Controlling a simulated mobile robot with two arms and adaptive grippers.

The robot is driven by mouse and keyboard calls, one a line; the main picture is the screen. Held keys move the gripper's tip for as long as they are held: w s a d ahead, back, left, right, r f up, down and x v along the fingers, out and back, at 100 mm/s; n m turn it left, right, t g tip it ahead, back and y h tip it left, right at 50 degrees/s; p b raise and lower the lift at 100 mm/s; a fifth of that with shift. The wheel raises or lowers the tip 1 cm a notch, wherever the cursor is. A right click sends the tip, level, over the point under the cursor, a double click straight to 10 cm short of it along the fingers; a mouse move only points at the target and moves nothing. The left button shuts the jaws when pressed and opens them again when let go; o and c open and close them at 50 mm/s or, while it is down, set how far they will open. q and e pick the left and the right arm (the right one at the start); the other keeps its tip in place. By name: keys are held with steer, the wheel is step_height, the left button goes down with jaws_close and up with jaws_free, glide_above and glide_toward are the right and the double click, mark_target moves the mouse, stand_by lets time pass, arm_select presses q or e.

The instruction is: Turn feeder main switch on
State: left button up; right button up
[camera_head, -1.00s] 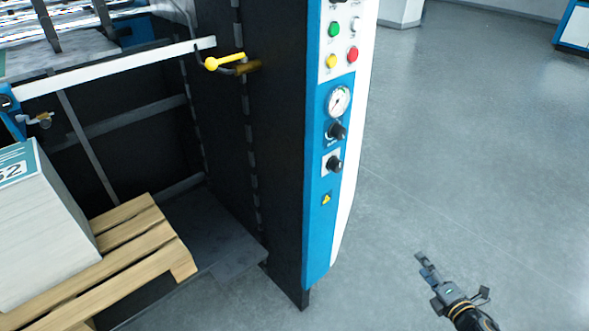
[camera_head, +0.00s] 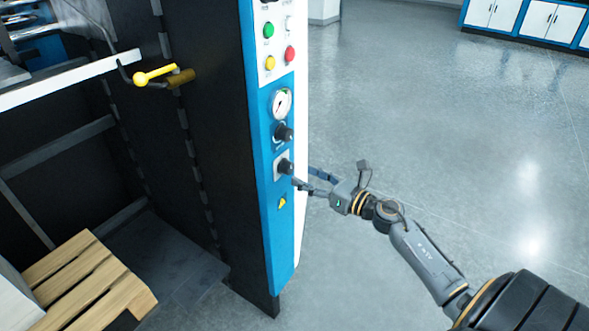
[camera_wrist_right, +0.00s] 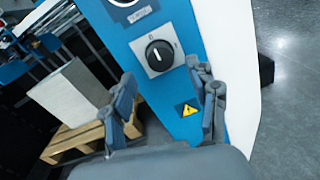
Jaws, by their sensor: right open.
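The lowest black rotary knob (camera_head: 285,167), on a light square plate, sits on the blue control panel (camera_head: 275,235) of the machine's column. In the right wrist view the knob (camera_wrist_right: 159,54) shows with a white pointer mark, just beyond my fingers and roughly between their lines. My right gripper (camera_head: 304,178) is open and empty, close to the right of the knob in the head view. In the wrist view its two fingers (camera_wrist_right: 168,95) stand apart, with no visible contact on the knob. My left gripper is not in view.
Above the knob are another black knob (camera_head: 283,132), a pressure gauge (camera_head: 281,103) and several coloured buttons. A yellow-handled lever (camera_head: 150,75) juts out at left. A wooden pallet (camera_head: 90,280) stands at lower left. The floor to the right is clear.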

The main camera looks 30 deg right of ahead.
mark_target(291, 169)
steer(key=shift+x, duration=2.15)
steer(key=c, duration=1.2)
